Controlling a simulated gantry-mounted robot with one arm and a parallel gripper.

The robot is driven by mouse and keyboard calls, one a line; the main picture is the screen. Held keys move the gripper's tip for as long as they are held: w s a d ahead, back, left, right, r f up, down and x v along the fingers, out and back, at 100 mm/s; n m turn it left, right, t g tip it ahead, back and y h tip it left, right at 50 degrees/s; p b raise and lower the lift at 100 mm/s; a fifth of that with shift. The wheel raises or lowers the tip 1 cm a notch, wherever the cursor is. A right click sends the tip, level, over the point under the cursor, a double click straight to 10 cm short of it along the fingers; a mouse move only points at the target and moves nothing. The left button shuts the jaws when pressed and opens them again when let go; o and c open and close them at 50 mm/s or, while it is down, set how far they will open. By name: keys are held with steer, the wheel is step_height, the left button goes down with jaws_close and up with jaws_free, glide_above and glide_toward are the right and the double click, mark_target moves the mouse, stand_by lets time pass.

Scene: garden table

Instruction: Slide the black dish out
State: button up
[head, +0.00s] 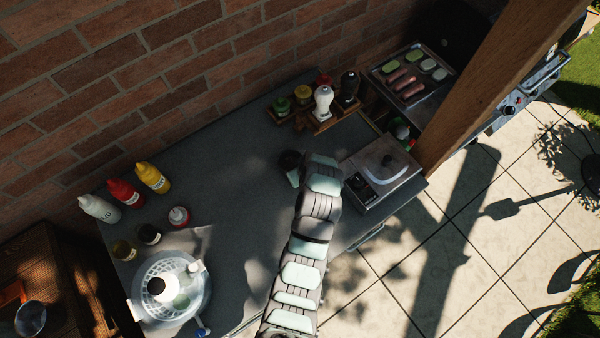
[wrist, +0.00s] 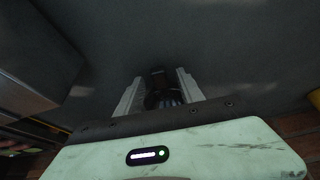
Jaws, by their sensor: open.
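A small black round thing (head: 289,159), which looks like the black dish, is on the grey counter in the head view, right beside the end of my arm. My gripper (head: 293,177) is low over the counter there, partly hidden by my own wrist. In the wrist view my gripper (wrist: 158,84) has its two pale fingers apart, with a dark object (wrist: 157,92) between them. The object is in deep shadow, and contact with the fingers cannot be made out.
A wooden rack (head: 318,124) with jars and shakers is behind. Sauce bottles (head: 153,178) and a white spinner bowl (head: 205,300) are at left. The counter's middle is clear.

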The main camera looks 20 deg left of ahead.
steer(key=shift+r, duration=0.1)
steer(key=v, duration=1)
steer(key=shift+s+d+r+p, duration=0.15)
steer(key=shift+s+r+p, duration=0.05)
steer(key=shift+r+p, duration=0.1)
steer(key=shift+w, duration=0.1)
